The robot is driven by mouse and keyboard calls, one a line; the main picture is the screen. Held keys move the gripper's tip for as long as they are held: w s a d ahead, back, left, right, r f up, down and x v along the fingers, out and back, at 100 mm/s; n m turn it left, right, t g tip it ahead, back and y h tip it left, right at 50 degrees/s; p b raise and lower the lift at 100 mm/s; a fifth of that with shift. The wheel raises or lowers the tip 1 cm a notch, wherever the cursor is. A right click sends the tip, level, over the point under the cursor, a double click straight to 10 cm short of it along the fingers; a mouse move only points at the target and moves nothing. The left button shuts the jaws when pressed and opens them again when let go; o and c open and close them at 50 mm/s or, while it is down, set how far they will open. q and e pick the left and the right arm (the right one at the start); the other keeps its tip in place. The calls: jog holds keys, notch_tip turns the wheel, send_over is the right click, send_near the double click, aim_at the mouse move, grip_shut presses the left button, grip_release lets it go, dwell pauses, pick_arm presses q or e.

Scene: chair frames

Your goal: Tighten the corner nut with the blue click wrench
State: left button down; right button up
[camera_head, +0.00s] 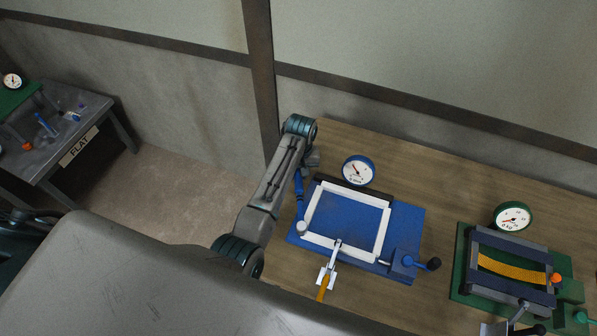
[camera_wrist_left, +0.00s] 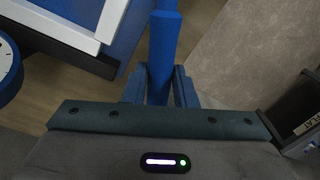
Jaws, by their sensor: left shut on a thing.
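My left gripper (camera_wrist_left: 160,88) is shut on the blue click wrench (camera_wrist_left: 162,45). In the head view, the wrench (camera_head: 299,193) runs from my left gripper (camera_head: 303,172) toward the near-left corner of the white frame (camera_head: 385,235). A pale round head (camera_head: 302,228) is at the wrench's near end, by that corner. The corner nut itself cannot be made out; the head appears to cover its place. The white frame lies on a blue fixture (camera_head: 412,222). My right gripper is not in view.
A white dial gauge (camera_head: 358,171) stands behind the frame. A toggle clamp with an orange handle (camera_head: 323,288) is at the near edge, and a black-knobbed crank (camera_head: 433,264) at the right. A green fixture (camera_head: 462,258) stands farther right. A grey table (camera_head: 88,105) marked FLAT is at far left.

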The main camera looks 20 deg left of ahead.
pick_arm(q)
jog(key=shift+r, duration=0.5)
jog(key=shift+r, duration=2.25)
jog(key=shift+a, duration=0.1)
